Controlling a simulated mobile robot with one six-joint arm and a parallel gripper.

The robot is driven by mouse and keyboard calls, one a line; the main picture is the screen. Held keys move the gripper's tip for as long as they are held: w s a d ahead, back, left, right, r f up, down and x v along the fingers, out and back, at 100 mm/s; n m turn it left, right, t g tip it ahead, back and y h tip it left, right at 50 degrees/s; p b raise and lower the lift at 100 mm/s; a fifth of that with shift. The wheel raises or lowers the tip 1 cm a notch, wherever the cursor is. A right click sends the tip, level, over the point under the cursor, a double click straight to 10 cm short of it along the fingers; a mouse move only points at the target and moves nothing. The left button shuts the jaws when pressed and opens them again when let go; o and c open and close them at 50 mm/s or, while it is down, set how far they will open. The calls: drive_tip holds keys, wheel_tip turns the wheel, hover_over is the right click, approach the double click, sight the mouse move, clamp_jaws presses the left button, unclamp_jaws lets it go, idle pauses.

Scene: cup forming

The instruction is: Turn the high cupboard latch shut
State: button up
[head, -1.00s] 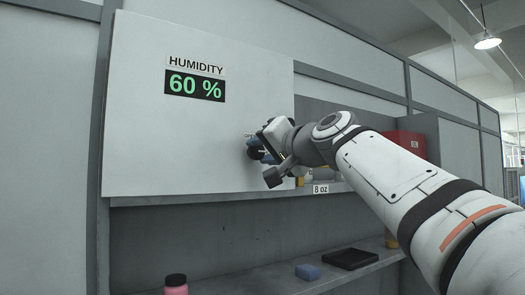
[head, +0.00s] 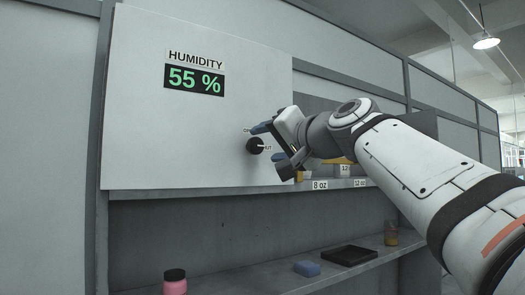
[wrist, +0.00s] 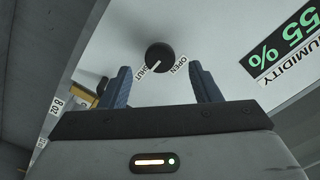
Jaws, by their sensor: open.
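The latch (head: 255,146) is a round black knob on the white cupboard door (head: 200,130). Its white pointer lies toward the SHUT label, on its right in the head view. The OPEN label is at its upper left there. The knob also shows in the wrist view (wrist: 160,55), with the pointer toward SHUT. My gripper (head: 274,148) is open and empty, just to the right of the knob. In the wrist view its two blue fingers (wrist: 160,74) are spread, one on each side below the knob, apart from it.
A humidity display (head: 195,79) on the door reads 55 %. A shelf edge labelled 8 oz (head: 320,185) runs to the right of the door. On the lower shelf are a pink jar (head: 175,282), a blue block (head: 307,268), a black tray (head: 349,255) and a brownish cup (head: 391,233).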

drive_tip(key=b+v, duration=0.1)
drive_tip(key=v, duration=0.3)
drive_tip(key=shift+s+d, duration=0.1)
drive_tip(key=shift+s, duration=0.1)
